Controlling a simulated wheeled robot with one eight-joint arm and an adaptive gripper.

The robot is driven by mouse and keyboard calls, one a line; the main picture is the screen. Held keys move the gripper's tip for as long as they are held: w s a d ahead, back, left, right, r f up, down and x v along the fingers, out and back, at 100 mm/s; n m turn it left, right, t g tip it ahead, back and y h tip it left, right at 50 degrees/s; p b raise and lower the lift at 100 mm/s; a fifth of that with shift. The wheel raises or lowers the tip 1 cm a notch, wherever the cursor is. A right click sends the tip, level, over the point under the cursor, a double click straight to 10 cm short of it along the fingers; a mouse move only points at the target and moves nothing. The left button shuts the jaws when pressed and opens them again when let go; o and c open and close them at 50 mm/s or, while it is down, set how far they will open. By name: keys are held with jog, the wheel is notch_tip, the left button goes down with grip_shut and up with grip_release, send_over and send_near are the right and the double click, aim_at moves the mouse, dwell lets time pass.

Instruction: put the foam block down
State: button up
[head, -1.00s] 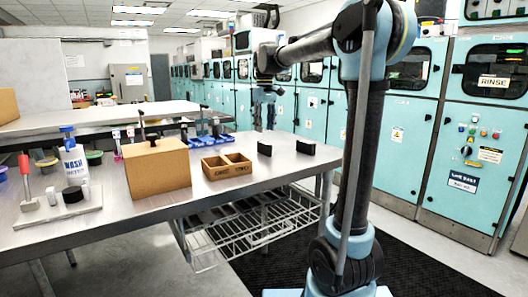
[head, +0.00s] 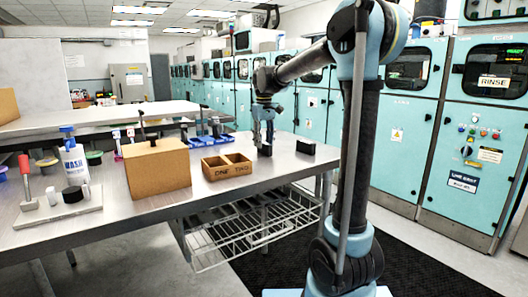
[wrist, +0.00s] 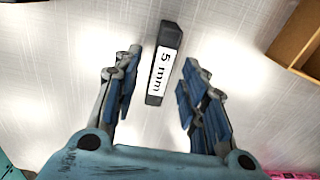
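A small black block (head: 265,151) stands on the metal table near its right end. It also shows in the wrist view, a black block (wrist: 160,65) with a white "5 mm" label. My gripper (head: 264,141) is low over this block. In the wrist view its blue-padded fingers (wrist: 162,75) are spread on either side, with a gap to the block on both sides. It is open and holds nothing. A second black block (head: 305,147) stands a little to the right. No label tells which block is the foam block.
A wooden tray marked ONE and TWO (head: 227,168) sits left of the blocks, with a cardboard box (head: 158,170) beyond it. Blue holders (head: 208,140) stand behind. A wash bottle (head: 74,164) is at the left. A wire rack (head: 245,236) hangs under the table.

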grip_shut()
